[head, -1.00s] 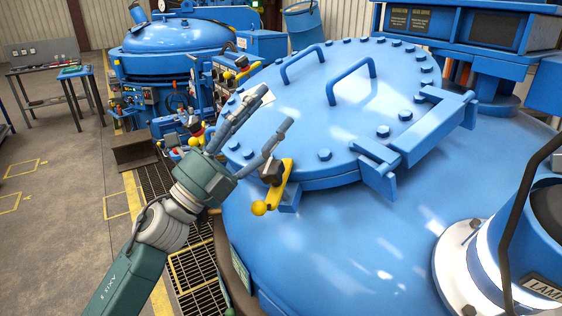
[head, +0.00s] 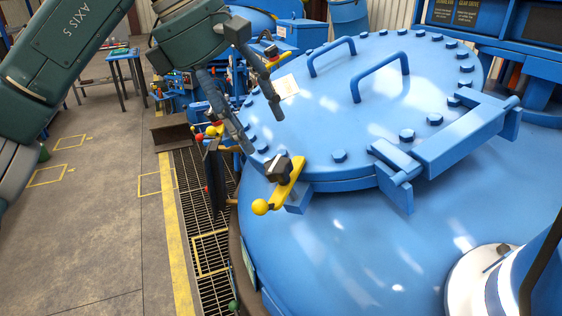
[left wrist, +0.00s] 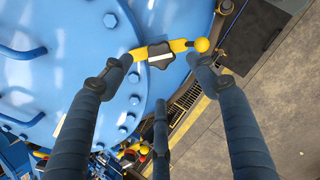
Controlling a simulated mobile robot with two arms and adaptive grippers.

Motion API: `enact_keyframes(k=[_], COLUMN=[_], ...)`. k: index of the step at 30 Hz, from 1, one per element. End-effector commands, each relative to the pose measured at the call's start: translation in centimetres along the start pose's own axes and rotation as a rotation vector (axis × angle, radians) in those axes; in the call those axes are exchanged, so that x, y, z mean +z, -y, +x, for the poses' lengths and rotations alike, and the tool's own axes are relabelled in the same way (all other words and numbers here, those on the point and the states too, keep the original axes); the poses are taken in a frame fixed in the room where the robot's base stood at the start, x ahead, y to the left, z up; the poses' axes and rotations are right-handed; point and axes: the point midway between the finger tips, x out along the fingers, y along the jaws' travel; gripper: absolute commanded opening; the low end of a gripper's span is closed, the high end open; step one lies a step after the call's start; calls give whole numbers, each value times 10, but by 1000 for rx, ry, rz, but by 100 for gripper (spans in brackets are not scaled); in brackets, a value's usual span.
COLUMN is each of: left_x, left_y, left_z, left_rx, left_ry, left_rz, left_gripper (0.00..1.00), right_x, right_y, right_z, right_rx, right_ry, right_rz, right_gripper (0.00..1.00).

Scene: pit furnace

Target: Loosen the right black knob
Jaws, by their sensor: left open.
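A black knob (head: 278,169) sits on a yellow clamp arm (head: 290,183) with a yellow ball end, at the near left edge of the blue round lid (head: 340,115). My left gripper (head: 264,132) is open and empty, its fingers pointing down just above and behind this knob. In the left wrist view the knob (left wrist: 160,56) shows between the spread fingers, apart from them as far as I can tell. A second yellow clamp with a dark knob (head: 270,51) is at the lid's far left edge, close to my fingers. My right gripper is not in view.
The lid has raised bolts around its rim, two handles (head: 380,75) and a hinge block (head: 455,140) on the right. A floor grating (head: 195,195) runs left of the vessel. Bare concrete floor (head: 100,220) lies further left.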

Motion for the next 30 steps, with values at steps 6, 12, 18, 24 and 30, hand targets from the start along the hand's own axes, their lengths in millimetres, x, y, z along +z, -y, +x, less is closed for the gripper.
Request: enact_keyframes(k=[6, 12, 18, 24, 30], left_x=[1, 2, 2, 2, 2], left_y=[1, 2, 1, 1, 1], left_z=[38, 74, 96, 102, 102], left_rx=[-7, -7, -4, -3, -3], left_ry=[3, 5, 6, 6, 6], left_rz=[2, 1, 1, 1, 1], left_gripper=[59, 59, 59, 59, 51], right_x=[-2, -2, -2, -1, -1], right_y=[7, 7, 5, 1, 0], right_z=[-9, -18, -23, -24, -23], right_rx=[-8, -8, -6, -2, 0], right_ry=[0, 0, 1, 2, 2], right_rz=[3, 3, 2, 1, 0], right_gripper=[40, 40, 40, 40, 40])
